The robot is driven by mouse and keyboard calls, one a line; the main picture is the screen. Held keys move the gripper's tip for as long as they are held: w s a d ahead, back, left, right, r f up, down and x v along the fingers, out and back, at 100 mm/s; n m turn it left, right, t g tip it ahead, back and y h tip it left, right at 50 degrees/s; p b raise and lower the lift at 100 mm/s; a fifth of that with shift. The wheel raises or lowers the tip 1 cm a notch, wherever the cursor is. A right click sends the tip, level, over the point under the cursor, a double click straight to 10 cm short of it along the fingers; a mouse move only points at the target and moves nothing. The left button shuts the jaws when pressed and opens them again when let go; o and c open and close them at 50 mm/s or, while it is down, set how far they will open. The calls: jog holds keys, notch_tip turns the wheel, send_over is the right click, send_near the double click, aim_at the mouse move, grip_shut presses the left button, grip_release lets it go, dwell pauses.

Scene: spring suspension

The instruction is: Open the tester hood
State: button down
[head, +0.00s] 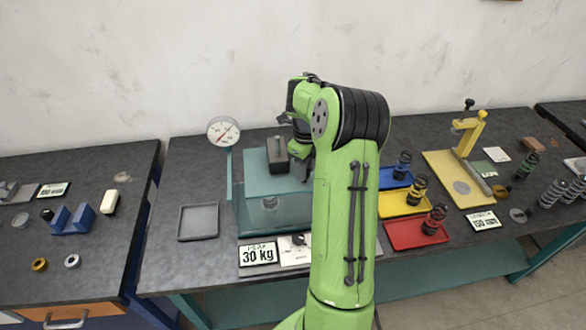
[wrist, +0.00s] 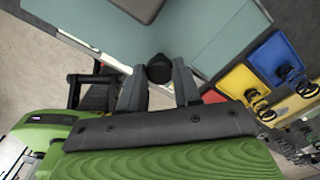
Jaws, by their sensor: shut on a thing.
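The tester (head: 231,180) is a teal frame with a round dial gauge (head: 224,131) at its back left. Its teal see-through hood (head: 256,218) appears down over the middle, and something inside shows faintly through it. In the wrist view the hood's pale teal panel (wrist: 205,38) lies ahead of the fingers. My gripper (wrist: 159,80) is shut on a dark round knob (wrist: 159,68) at the hood's edge. In the head view my green arm hides the knob and most of my gripper. A dark block (head: 277,156) stands on top of the tester.
Blue (head: 394,178), yellow (head: 393,206) and red (head: 405,236) trays with springs stand right. A yellow stand (head: 455,180) is farther right.

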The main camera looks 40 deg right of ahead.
jog(key=s+d+p, duration=0.2)
jog(key=s+d, duration=0.7)
jog(key=d, duration=0.4)
jog(key=shift+d, duration=0.2)
jog(key=c, duration=0.8)
grip_release()
notch_tip(320, 180, up, 16)
jog(key=p, duration=0.2)
jog(key=shift+p, duration=0.3)
jog(key=shift+a, duration=0.1)
